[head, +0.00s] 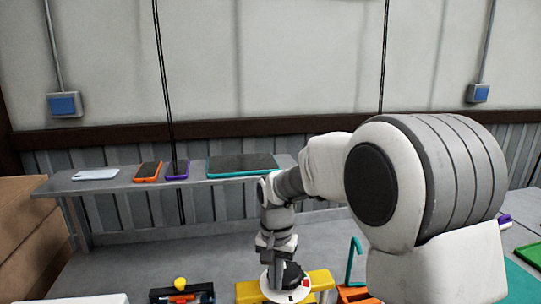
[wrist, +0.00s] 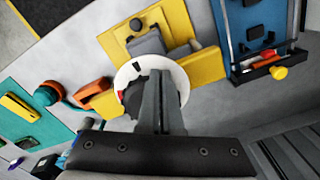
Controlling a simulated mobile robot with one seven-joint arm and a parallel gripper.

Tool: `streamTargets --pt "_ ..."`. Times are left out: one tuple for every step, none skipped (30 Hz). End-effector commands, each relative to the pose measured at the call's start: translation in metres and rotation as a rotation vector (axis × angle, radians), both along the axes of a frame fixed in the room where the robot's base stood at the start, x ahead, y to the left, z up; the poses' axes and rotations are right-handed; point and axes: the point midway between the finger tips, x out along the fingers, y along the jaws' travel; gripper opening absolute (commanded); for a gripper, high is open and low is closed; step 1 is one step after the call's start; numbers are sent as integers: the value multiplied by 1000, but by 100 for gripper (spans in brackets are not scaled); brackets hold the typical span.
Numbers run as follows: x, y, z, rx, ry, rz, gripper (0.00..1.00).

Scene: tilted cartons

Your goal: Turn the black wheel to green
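The black wheel (head: 291,273) sits on a white round dial on a yellow base (head: 248,291), low in the middle of the head view. A red mark (head: 306,283) shows at the dial's right side. In the wrist view the black wheel (wrist: 136,92) is partly hidden behind my fingers, and red shows at its left edge. No green mark on the dial is visible. My gripper (wrist: 160,82) points down over the dial; its two fingers look close together. I cannot tell whether the wheel is between them. In the head view my gripper (head: 278,262) hides part of the dial.
A grey shelf (head: 110,186) behind holds several phones and a tablet (head: 243,164). An orange block with a teal hook (head: 354,262) stands close on the right. Brown cartons (head: 30,230) are far left.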

Motion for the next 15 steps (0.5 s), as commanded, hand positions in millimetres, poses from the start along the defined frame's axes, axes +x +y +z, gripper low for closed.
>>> streamTargets --pt "1 2 1 0 -2 1 0" --pt "2 2 1 0 -2 1 0" --pt "2 3 1 0 -2 1 0" --pt "3 4 1 1 -1 1 0" --pt "3 5 1 0 -2 1 0" --pt "4 6 1 0 -2 1 0" --pt "5 6 1 0 -2 1 0" --pt "5 7 1 0 -2 1 0" --pt "6 8 1 0 -2 1 0" --pt "6 9 1 0 -2 0 0" --pt "7 9 1 0 -2 0 0" --pt "8 10 1 0 -2 0 0" --pt "8 10 1 0 -2 0 0" --pt "8 11 1 0 -3 0 0" --pt "9 11 0 0 -3 0 0"
